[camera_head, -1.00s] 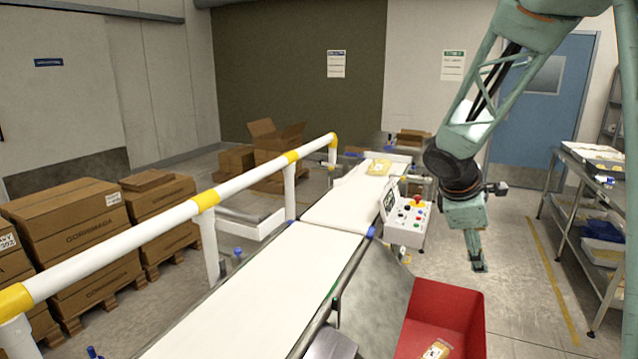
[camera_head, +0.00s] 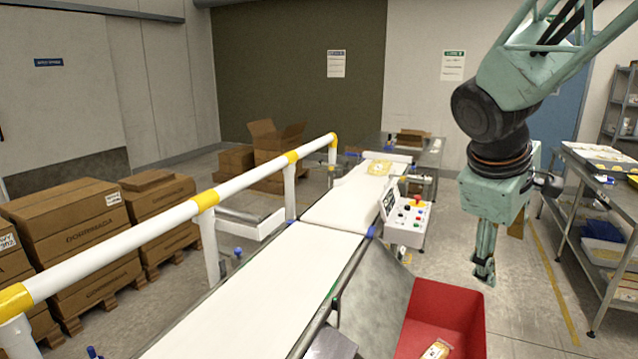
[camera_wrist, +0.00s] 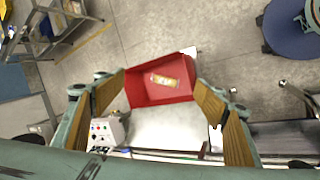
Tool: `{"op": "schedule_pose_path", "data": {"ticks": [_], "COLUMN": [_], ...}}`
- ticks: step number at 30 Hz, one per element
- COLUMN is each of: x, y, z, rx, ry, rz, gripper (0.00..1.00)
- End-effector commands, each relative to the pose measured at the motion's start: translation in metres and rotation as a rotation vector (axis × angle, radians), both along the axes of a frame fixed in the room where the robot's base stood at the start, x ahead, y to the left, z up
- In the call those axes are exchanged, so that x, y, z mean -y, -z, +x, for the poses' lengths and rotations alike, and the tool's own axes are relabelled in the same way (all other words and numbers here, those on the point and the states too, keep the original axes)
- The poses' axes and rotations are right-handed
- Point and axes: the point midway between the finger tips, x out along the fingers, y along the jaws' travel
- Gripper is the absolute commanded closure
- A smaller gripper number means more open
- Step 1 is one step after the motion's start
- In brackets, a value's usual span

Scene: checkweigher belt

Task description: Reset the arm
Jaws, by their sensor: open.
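My gripper (camera_head: 484,268) hangs in the air to the right of the belt, pointing down, above and behind the red bin in the head view. In the wrist view my gripper (camera_wrist: 165,105) has its two wood-coloured finger pads wide apart with nothing between them up close. The red bin (camera_head: 461,308) stands at the belt's near right side with a yellow-and-white packet (camera_head: 437,350) in it. The wrist view shows the red bin (camera_wrist: 140,92) below, between the fingers, with the packet (camera_wrist: 163,80) lying inside.
The white belt (camera_head: 255,268) runs away from me, with a yellow packet (camera_head: 379,167) at its far end. A control box (camera_head: 405,228) stands beside it. A white-and-yellow rail (camera_head: 245,178) lines its left. A metal shelf table (camera_head: 600,180) is at right.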

Motion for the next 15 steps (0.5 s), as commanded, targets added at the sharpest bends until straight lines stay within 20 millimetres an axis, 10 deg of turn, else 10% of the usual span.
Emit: {"op": "schedule_pose_path", "data": {"ticks": [15], "x": [-0.038], "y": [-0.022], "z": [-0.091], "rx": [0.077], "ry": [0.188], "rz": [0.159], "gripper": [0.35]}}
